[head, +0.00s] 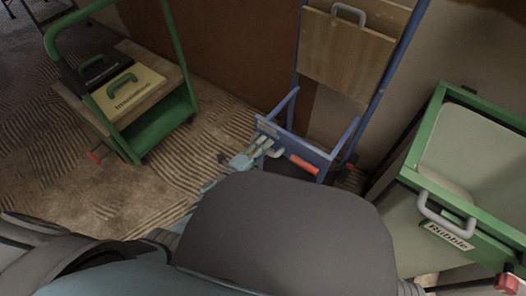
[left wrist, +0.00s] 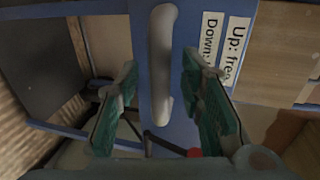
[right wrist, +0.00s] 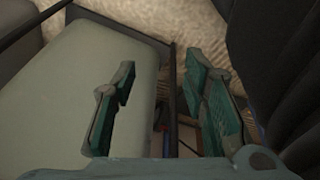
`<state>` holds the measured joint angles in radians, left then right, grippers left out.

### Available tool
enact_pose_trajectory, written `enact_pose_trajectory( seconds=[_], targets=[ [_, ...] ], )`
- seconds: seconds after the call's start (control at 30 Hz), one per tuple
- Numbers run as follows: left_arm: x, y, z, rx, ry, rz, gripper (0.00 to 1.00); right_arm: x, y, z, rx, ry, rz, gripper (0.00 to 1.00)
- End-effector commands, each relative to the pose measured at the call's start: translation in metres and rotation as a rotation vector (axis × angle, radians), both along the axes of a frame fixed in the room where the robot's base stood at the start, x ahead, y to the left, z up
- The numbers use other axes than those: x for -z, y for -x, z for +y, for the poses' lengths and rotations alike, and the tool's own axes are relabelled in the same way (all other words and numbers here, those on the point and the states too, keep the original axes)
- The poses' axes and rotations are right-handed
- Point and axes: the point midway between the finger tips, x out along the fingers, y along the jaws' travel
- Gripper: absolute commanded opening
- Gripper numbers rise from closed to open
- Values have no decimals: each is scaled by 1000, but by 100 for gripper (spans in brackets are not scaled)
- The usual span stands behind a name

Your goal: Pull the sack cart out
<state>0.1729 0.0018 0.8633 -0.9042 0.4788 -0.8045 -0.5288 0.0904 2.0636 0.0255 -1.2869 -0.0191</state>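The blue sack cart (head: 292,137) stands at the wall in the head view, with a wooden board (head: 345,50) upright in its frame. A grey handle (left wrist: 162,65) sits on its blue front panel (left wrist: 188,130), beside labels partly reading "Up: free" and "Down:" (left wrist: 222,45). My left gripper (head: 260,151) is at this panel. In the left wrist view, its open fingers (left wrist: 165,95) lie either side of the handle, with gaps showing. My right gripper (right wrist: 160,85) is open and empty in the right wrist view; the head view does not show it.
A green trolley (head: 165,125) carrying cases (head: 125,95) stands at left. A green-framed bin (head: 403,165) labelled "Rubble" (head: 450,237) stands close on the cart's right. A red bar (head: 303,163) shows low on the cart. Patterned floor (head: 185,165) is clear between trolley and cart.

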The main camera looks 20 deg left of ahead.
Motion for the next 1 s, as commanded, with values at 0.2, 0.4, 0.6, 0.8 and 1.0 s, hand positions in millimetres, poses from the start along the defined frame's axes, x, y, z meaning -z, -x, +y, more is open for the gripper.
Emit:
enact_pose_trajectory(
  seconds=[0.2,0.4,0.6,0.8,1.0],
  targets=[
    [1,-5,-2,0,1,1,35,-8,2,1,-6,2,5,40],
    [1,-4,-2,0,1,1,25,-8,2,1,-6,2,5,40],
    [1,-4,-2,0,1,1,0,-8,2,1,-5,2,5,40],
    [1,-4,-2,0,1,1,0,-8,2,0,-5,3,6,40],
    [0,2,-1,1,0,2,0,-8,1,0,-3,2,-1,40]
  ],
)
